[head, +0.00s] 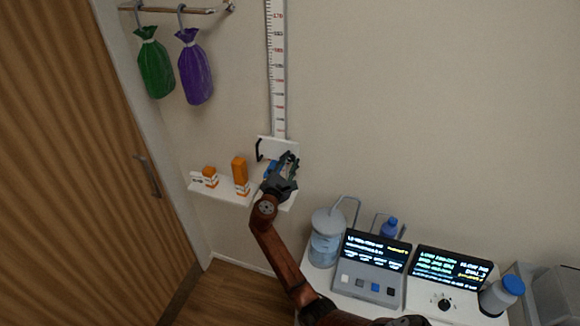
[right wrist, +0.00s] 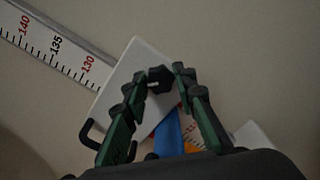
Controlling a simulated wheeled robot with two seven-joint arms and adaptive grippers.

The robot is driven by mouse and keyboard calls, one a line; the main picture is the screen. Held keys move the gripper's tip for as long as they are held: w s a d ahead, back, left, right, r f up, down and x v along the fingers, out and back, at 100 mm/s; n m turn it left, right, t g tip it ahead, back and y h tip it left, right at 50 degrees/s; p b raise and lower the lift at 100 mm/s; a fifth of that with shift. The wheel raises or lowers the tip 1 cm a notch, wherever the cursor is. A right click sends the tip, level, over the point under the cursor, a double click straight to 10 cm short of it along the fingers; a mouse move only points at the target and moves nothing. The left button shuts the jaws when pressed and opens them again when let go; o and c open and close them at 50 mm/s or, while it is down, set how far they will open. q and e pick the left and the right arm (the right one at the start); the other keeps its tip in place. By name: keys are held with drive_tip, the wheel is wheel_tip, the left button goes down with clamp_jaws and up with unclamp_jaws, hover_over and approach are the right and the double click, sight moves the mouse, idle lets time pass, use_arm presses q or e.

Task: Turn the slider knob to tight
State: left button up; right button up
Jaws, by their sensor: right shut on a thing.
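A white slider block (head: 272,146) sits at the lower end of a vertical measuring scale (head: 278,70) on the wall; the block also shows in the right wrist view (right wrist: 143,62). A small black knob (right wrist: 159,79) on the block is between my right gripper's fingertips. My right gripper (head: 289,160) is in front of the block, shut on the knob, with its green and black fingers (right wrist: 160,84) either side of it. In the head view the gripper hides the knob. No tight marking can be read. My left gripper is not in view.
A black bracket (head: 259,150) juts from the block's left side. Below, a white shelf (head: 223,189) holds orange bottles (head: 240,170); a blue thing (right wrist: 168,134) is close under the gripper. At lower right stand consoles (head: 370,270) and a jug (head: 326,235). The upper right wall is clear.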

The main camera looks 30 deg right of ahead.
drive_tip(key=m+b, duration=0.1)
drive_tip(key=m, duration=0.1)
drive_tip(key=m+b, duration=0.1)
drive_tip(key=b, duration=0.1)
drive_tip(key=m+b, duration=0.1)
drive_tip(key=m, duration=0.1)
drive_tip(key=shift+f+m+b, duration=0.25)
drive_tip(key=shift+m+b, duration=0.05)
drive_tip(key=shift+b, duration=0.1)
drive_tip(key=shift+r+m+b, duration=0.15)
drive_tip(key=shift+m+b, duration=1.6)
drive_tip(key=shift+m, duration=0.45)
drive_tip(key=o, duration=1.2)
drive_tip(key=shift+c, duration=0.2)
drive_tip(key=shift+r, duration=0.1)
drive_tip(key=shift+s+a, duration=0.1)
drive_tip(key=shift+a, duration=0.05)
drive_tip(key=v, duration=1.1)
drive_tip(key=shift+s+a, duration=0.25)
